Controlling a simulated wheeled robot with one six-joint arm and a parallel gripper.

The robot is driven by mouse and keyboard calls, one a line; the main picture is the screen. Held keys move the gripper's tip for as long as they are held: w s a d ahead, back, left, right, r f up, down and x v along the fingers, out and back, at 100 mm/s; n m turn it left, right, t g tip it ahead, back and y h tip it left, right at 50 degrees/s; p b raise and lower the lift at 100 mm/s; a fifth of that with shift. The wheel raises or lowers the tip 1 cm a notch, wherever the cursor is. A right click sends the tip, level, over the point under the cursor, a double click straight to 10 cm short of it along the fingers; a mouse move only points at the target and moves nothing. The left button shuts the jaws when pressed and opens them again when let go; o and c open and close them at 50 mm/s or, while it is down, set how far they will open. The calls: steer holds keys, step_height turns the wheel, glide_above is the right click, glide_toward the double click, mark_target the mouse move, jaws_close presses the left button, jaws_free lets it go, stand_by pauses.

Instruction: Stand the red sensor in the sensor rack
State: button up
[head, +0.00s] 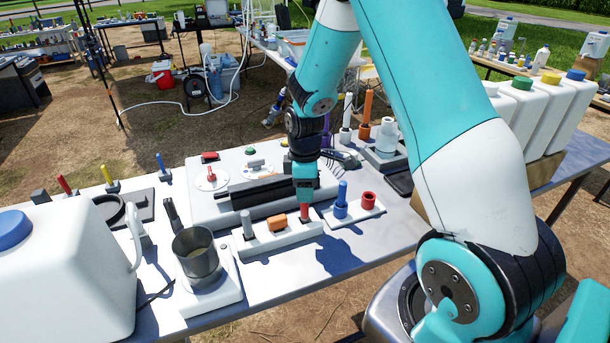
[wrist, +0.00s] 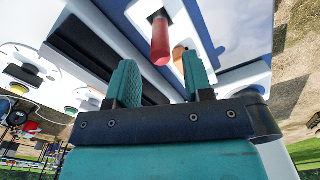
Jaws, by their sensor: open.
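The red sensor (head: 304,213) stands upright at the right end of a long white holder (head: 285,238), which also bears a grey cylinder and an orange block. My gripper (head: 304,196) is just above the red sensor, pointing down. In the wrist view the open fingers (wrist: 160,66) are on either side of the sensor's line, with the red sensor (wrist: 160,45) between and beyond their tips; I cannot tell whether they touch it. A white sensor rack (head: 352,214) to the right holds a blue sensor (head: 341,197) upright and has a red socket (head: 368,200) that looks empty.
A white case (head: 205,205) with a dark bar lies behind the holder. A metal cup (head: 197,256) on a white base stands at left, near a large white container (head: 65,280). An orange-red upright tool (head: 367,110) stands behind the rack. The table front is clear.

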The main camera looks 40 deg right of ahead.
step_height(320, 180, up, 5)
steer(key=shift+a+r+b, duration=0.1)
steer(key=shift+r+b, duration=0.05)
steer(key=shift+b, duration=0.2)
steer(key=s+a+r+m+y, duration=0.1)
steer(key=s+a+r, duration=0.35)
steer(key=a, duration=0.25)
steer(key=s+a+r+y, duration=0.1)
steer(key=s+a+r, duration=0.2)
steer(key=a+r, duration=0.25)
steer(key=s+a+r+m+y, duration=0.1)
steer(key=s+a+r, duration=0.1)
steer(key=s+a, duration=0.3)
steer(key=s+a+r+m+y, duration=0.1)
steer(key=s+a, duration=0.3)
steer(key=s, duration=0.5)
steer(key=shift+s+a+r, duration=0.4)
steer(key=shift+r, duration=0.3)
steer(key=shift+d, duration=0.15)
